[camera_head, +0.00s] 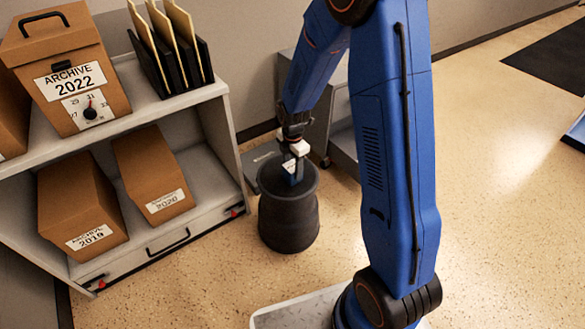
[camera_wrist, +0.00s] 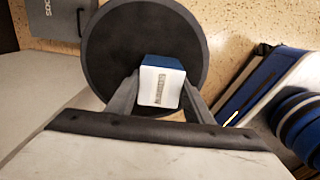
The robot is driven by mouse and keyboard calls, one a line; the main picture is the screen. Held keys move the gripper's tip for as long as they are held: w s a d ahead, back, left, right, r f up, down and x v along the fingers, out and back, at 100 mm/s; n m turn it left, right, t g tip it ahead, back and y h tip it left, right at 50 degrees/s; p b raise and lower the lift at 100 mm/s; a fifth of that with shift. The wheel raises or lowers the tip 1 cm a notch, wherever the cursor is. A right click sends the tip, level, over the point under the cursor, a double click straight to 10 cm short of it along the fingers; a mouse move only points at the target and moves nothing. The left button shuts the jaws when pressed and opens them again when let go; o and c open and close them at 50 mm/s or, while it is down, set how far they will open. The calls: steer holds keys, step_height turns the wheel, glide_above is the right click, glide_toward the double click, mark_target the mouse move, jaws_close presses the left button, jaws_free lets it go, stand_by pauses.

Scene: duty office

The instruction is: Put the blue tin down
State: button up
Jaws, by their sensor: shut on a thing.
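The blue tin (camera_wrist: 160,87) is a small boxy thing with blue sides and a pale labelled face, between the two fingers in the wrist view. My gripper (camera_wrist: 158,100) is shut on it. In the head view the tin (camera_head: 296,177) shows small and partly hidden by my gripper (camera_head: 292,158), over the round top of a dark stool (camera_head: 288,222). The stool's dark disc (camera_wrist: 108,52) lies behind the tin in the wrist view. I cannot tell whether the tin touches the stool top.
A grey shelf unit (camera_head: 200,103) on the left holds brown archive boxes (camera_head: 82,212) and upright folders (camera_head: 172,50). A grey cabinet (camera_head: 342,135) stands behind the stool by the wall. The speckled floor (camera_head: 490,200) on the right is mostly clear, with a dark mat (camera_head: 550,55) farther off.

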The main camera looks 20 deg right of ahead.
mark_target(293, 166)
steer(key=shift+f, duration=0.1)
steer(key=o, duration=1.1)
step_height(293, 166, up, 12)
steer(key=shift+s+r, duration=0.1)
steer(key=shift+r, duration=0.1)
steer(key=s+d+r+m+t, duration=0.2)
steer(key=s+d+r+m, duration=0.2)
steer(key=s+r+m, duration=0.8)
steer(key=s+r+m+t, duration=0.1)
steer(key=s+r+m, duration=0.1)
steer(key=s, duration=0.4)
steer(key=s+d+r+m+t, duration=0.1)
steer(key=s+r+m, duration=0.1)
steer(key=s+m, duration=0.2)
steer(key=s+d+r+m, duration=0.1)
steer(key=s+m, duration=0.3)
steer(key=s, duration=0.5)
steer(key=shift+s+d+r+t, duration=0.2)
steer(key=shift+r+t, duration=0.2)
steer(key=shift+r, duration=0.2)
